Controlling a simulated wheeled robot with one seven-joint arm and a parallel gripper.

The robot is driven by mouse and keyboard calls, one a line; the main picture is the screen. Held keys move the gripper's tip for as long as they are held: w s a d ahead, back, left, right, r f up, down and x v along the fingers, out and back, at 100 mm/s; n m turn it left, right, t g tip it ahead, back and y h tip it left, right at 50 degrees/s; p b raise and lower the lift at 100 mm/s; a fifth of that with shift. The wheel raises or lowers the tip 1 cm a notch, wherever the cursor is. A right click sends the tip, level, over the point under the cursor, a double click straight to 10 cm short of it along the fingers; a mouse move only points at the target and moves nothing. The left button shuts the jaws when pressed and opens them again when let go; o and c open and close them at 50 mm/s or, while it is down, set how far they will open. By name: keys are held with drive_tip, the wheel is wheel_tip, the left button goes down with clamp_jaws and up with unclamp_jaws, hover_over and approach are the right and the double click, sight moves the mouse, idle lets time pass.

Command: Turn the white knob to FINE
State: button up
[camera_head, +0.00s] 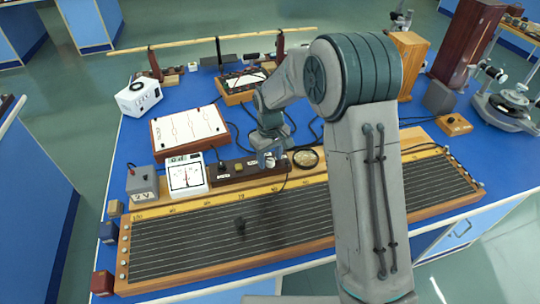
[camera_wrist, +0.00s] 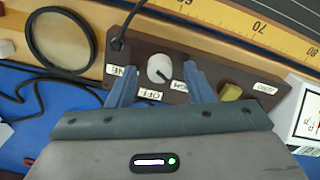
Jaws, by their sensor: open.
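The white knob (camera_wrist: 160,68) sits on a dark brown box (camera_wrist: 225,72), which also shows in the head view (camera_head: 236,170). Its dark pointer mark faces lower right in the wrist view, toward the label ending in "GH". An OFF label lies just below the knob, and a partly covered label ending in "NE" lies to its left. My gripper (camera_wrist: 158,72) is open, one finger on each side of the knob, with visible gaps. In the head view my gripper (camera_head: 269,158) is over the box's right part; I cannot make out the knob there.
A black ring (camera_wrist: 60,40) lies beside the box, with a black cable plugged in near the knob. A white meter (camera_head: 186,176) stands left of the box; a long wired board (camera_head: 225,235) lies in front.

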drive_tip(key=c, duration=1)
